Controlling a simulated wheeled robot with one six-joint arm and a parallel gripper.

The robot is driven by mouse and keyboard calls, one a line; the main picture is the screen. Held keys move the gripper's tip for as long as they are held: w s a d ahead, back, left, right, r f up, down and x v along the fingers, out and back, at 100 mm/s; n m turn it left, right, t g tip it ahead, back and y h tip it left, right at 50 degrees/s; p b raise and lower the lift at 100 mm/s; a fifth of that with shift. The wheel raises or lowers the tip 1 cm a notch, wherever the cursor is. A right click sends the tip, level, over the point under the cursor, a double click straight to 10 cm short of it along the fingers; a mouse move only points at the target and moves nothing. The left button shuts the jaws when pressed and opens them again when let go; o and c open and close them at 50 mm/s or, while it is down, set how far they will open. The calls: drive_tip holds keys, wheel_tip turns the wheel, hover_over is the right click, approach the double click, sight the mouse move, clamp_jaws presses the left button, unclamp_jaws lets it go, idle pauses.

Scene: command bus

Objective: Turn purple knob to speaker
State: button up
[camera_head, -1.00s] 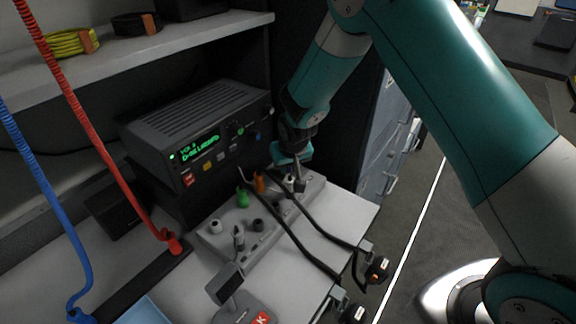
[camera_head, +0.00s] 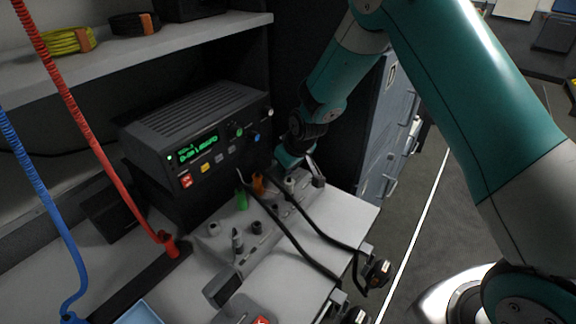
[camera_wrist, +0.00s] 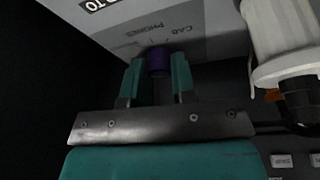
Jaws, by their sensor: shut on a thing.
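The purple knob (camera_wrist: 158,62) shows in the wrist view between the two teal fingers of my gripper (camera_wrist: 155,78). The fingers are shut on its sides. The grey panel (camera_wrist: 190,30) around the knob bears upside-down print that reads CAB and PHONES. I cannot make out a pointer mark on the knob, so its setting is unclear. In the head view my gripper (camera_head: 294,159) is at the far right end of the grey connector panel (camera_head: 262,245), and the purple knob is hidden there.
A radio (camera_head: 200,135) with a lit green display stands behind the panel. A green plug (camera_head: 242,200) and an orange plug (camera_head: 258,183) sit left of my gripper, with black cables running forward. A pale cylindrical part (camera_wrist: 280,35) is close beside my gripper in the wrist view.

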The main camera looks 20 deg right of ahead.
drive_tip(key=o, duration=0.9)
drive_tip(key=b+v, duration=0.1)
drive_tip(key=v, duration=1.6)
drive_tip(key=shift+d+r, duration=0.1)
drive_tip(key=shift+r, duration=0.1)
drive_tip(key=s+a+r+g+y, duration=0.1)
drive_tip(key=s+a+r, duration=0.1)
drive_tip(key=s, duration=0.7)
drive_tip(key=s+a+r+n+g, duration=0.1)
drive_tip(key=s+a+r, duration=0.1)
drive_tip(key=s, duration=0.7)
drive_tip(key=s+a+r+n+g+y, duration=0.1)
drive_tip(key=s+a+r+g, duration=0.1)
drive_tip(key=s, duration=0.7)
drive_tip(key=shift+s+a+r+y, duration=0.3)
drive_tip(key=shift+a, duration=0.25)
